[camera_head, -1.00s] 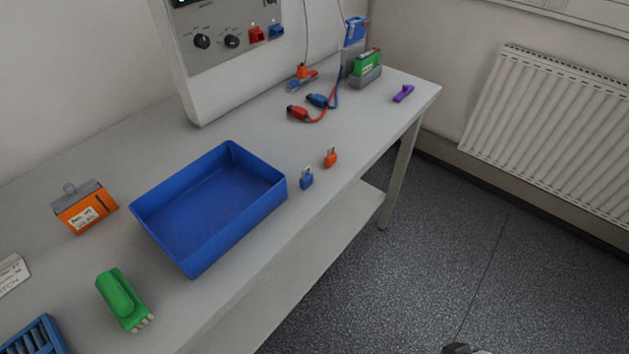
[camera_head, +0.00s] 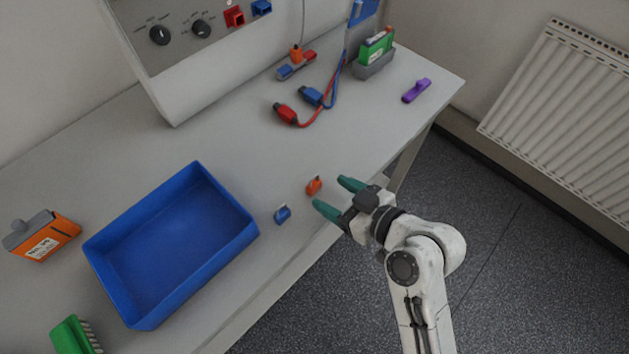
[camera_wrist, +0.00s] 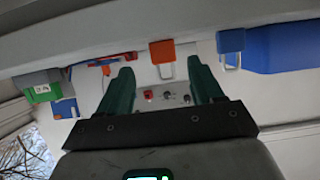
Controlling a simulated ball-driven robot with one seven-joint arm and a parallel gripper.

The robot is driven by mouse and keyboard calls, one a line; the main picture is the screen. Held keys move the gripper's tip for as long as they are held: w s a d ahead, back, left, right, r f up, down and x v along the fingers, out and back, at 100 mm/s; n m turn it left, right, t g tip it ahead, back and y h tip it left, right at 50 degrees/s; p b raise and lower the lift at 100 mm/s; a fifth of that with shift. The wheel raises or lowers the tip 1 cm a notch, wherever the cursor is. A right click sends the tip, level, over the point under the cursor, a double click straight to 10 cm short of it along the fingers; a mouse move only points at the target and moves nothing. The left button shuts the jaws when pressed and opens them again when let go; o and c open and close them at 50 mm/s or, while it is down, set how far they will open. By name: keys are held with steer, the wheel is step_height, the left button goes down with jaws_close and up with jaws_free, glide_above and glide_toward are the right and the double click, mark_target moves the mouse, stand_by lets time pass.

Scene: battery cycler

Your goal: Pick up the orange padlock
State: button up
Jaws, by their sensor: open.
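The small orange padlock (camera_head: 314,186) stands on the grey bench near its front edge in the head view. A blue padlock (camera_head: 282,214) stands just to its left. My gripper (camera_head: 334,194) has green fingers, open and empty, at the bench's front edge with the tips pointing toward the orange padlock. In the wrist view the orange padlock (camera_wrist: 162,51) appears ahead, between the two open fingers (camera_wrist: 158,72) and apart from them. The blue padlock (camera_wrist: 230,42) shows to the right there.
A blue tray (camera_head: 243,238) lies left of the padlocks. Red and blue clip leads (camera_head: 312,115) lie behind them near the cycler. A purple object (camera_head: 416,90) is at the right end.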

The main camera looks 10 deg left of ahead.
mark_target(317, 185)
steer(key=shift+p+x, duration=0.5)
steer(key=shift+x, duration=1.8)
steer(key=shift+s+a, duration=0.1)
steer(key=shift+s, duration=0.05)
steer(key=shift+c, duration=0.5)
steer(key=c, duration=1.1)
steer(key=shift+r, duration=0.15)
steer(key=shift+r, duration=0.2)
step_height(317, 185, up, 2)
steer(key=shift+r+b, duration=0.15)
steer(key=shift+b, duration=0.35)
steer(key=s+r, duration=0.3)
steer(key=s, duration=0.1)
steer(key=s+r, duration=0.3)
steer(key=s, duration=0.2)
steer(key=s+r, duration=0.4)
steer(key=s, duration=0.1)
steer(key=shift+p, duration=0.4)
